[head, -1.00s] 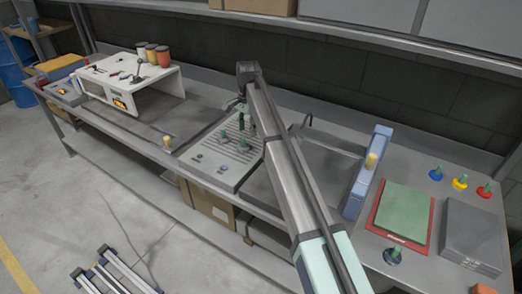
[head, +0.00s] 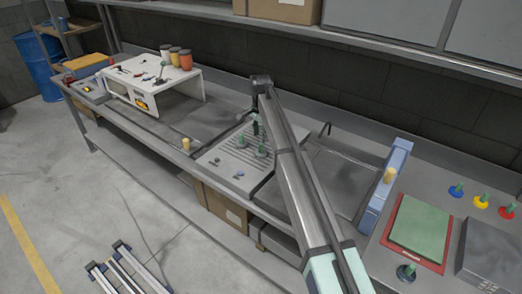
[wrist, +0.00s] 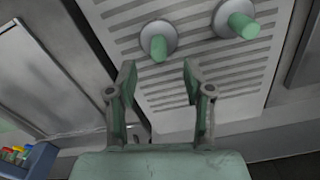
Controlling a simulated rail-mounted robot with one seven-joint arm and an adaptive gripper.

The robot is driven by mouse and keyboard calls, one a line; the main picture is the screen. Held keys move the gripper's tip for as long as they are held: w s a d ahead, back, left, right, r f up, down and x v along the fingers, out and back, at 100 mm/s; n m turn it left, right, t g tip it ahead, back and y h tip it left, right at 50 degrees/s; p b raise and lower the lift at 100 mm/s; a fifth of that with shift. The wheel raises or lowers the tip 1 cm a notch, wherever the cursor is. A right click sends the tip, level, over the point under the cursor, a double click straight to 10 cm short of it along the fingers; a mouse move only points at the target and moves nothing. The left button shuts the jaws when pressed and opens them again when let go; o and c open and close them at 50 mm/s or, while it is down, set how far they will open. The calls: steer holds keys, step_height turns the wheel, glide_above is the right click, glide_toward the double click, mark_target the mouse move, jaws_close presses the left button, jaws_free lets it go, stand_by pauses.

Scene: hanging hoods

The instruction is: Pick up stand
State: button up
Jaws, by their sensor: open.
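Two small stands with green upright pegs on round grey bases are on a grey slotted panel (head: 222,152). My gripper (head: 256,130) hangs over the panel, close to these stands. In the wrist view my gripper (wrist: 158,76) is open and empty, its fingers spread either side of the first stand's line, with the peg beyond the fingertips.
A white raised shelf (head: 153,83) stands left.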

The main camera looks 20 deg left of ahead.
mark_target(261, 143)
steer(key=shift+f+p, duration=1.25)
steer(key=shift+f, duration=1.85)
jaws_close()
